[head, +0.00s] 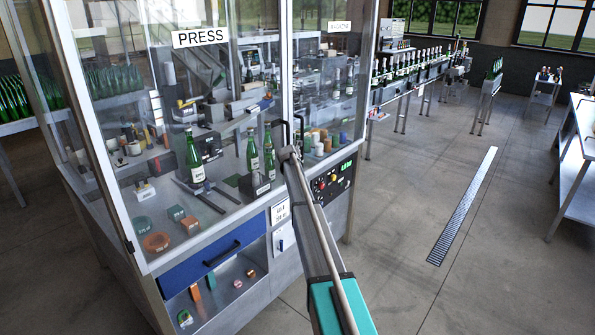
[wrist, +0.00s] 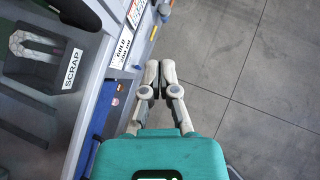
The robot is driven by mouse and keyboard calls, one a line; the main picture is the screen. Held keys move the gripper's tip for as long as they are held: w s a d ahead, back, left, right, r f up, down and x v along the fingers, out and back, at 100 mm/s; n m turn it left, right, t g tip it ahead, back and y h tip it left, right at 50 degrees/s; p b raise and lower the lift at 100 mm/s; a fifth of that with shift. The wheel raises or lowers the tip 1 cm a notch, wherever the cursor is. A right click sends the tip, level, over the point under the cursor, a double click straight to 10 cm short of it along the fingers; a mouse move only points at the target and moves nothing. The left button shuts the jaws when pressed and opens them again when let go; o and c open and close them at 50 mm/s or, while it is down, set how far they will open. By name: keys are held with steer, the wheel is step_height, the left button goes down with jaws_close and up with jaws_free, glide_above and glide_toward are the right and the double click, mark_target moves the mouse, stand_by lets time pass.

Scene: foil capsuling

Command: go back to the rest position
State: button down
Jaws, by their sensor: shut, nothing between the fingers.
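My gripper (wrist: 160,72) shows in the wrist view with its two grey fingers together and nothing between them. The fingers reach past the front edge of the press cabinet, over bare floor. In the head view my arm crosses the lower middle in front of the press cabinet (head: 219,248); I cannot make out the fingers there. Green bottles stand inside the cabinet, one at the left (head: 194,158) and others near the middle (head: 269,155).
In the wrist view a scrap bin (wrist: 72,68) lies left of the gripper, with signs beside the fingers. A bottle line (head: 415,68) stands at the back. The floor (head: 425,215) at right is clear, with a drain grate (head: 463,207).

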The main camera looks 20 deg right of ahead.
steer(key=shift+s, duration=0.1)
stand_by(0.3)
steer(key=s+a+f+m+g+y+b, duration=0.2)
steer(key=s+a+m, duration=0.7)
steer(key=s, duration=0.9)
steer(key=s+a+f+m+g+y+b, duration=0.1)
steer(key=s+a+f+m, duration=0.5)
steer(key=s, duration=1.3)
steer(key=s+a+f+m+g+y+b, duration=0.2)
steer(key=s+a+f+m+g+b, duration=0.1)
steer(key=s+a+m, duration=1)
steer(key=s+a, duration=0.1)
steer(key=s, duration=0.4)
steer(key=shift+s+a+f+g+y+b, duration=0.15)
steer(key=shift+a+f+g+y+b, duration=0.15)
steer(key=shift+a+f+g, duration=0.1)
